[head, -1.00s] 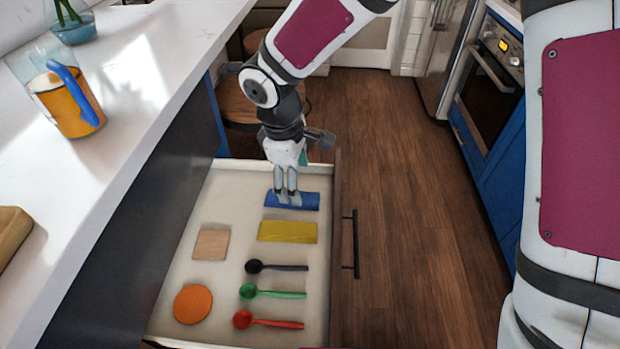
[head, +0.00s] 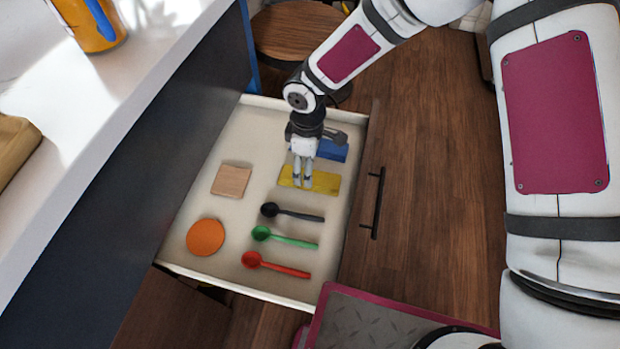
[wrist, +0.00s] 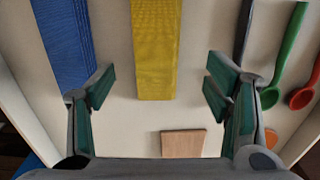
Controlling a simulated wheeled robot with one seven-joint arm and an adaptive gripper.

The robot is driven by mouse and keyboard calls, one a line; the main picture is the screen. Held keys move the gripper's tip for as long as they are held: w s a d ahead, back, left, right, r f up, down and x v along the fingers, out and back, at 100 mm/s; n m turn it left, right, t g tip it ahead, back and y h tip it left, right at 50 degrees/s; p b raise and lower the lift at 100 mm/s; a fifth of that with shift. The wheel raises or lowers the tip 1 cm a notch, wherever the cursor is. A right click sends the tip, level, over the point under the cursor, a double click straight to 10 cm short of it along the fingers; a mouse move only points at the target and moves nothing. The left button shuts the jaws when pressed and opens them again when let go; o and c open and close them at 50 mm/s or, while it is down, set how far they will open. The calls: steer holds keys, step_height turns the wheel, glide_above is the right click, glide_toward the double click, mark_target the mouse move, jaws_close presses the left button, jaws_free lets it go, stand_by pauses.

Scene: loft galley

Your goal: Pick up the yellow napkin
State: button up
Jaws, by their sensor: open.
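The yellow napkin (head: 322,183) lies flat in the open drawer, a folded strip between the blue napkin and the black spoon. In the wrist view the yellow napkin (wrist: 156,50) runs down from the top edge, between and beyond my fingertips. My gripper (head: 302,184) points down over the napkin's left part in the head view and hides some of it. In the wrist view my gripper (wrist: 160,88) is open, its two fingers wide apart with nothing between the pads. I cannot tell the exact height of the fingertips above the napkin.
The blue napkin (head: 333,151) lies behind. A black spoon (head: 292,212), a green spoon (head: 285,237) and a red spoon (head: 276,265) lie in front. A wooden square (head: 231,180) and an orange disc (head: 206,237) lie at left. The drawer's walls (head: 240,287) surround them; the counter (head: 130,60) overhangs left.

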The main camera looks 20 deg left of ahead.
steer(key=shift+w+d+f, duration=0.1)
steer(key=shift+w+f, duration=0.05)
steer(key=shift+f, duration=2.7)
steer(key=c, duration=1.2)
